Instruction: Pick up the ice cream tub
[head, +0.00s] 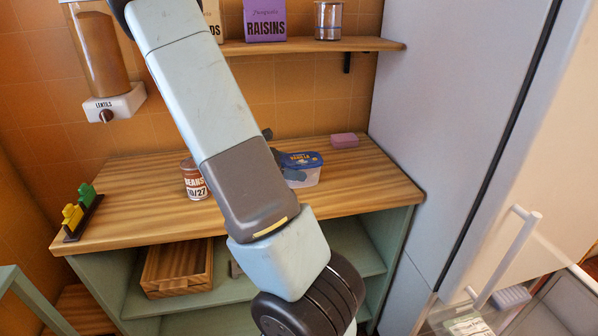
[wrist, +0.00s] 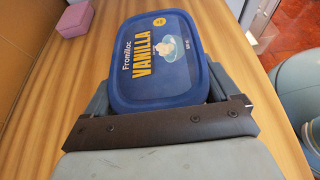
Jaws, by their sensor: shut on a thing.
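The ice cream tub (head: 304,168) has a blue lid and a pale body, and sits on the wooden counter (head: 130,190). In the wrist view the tub (wrist: 165,60) shows its dark blue lid with "VANILLA" in yellow letters. My gripper (wrist: 165,90) has a finger on each side of the tub and is shut on it. In the head view my arm hides the left part of the tub and most of my gripper. Whether the tub is lifted off the counter I cannot tell.
A pink block (head: 344,141) lies behind the tub, and yellow and green items (head: 80,207) stand at the left end. A shelf (head: 300,46) hangs above, and a tall grey cabinet side (head: 440,120) bounds the right.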

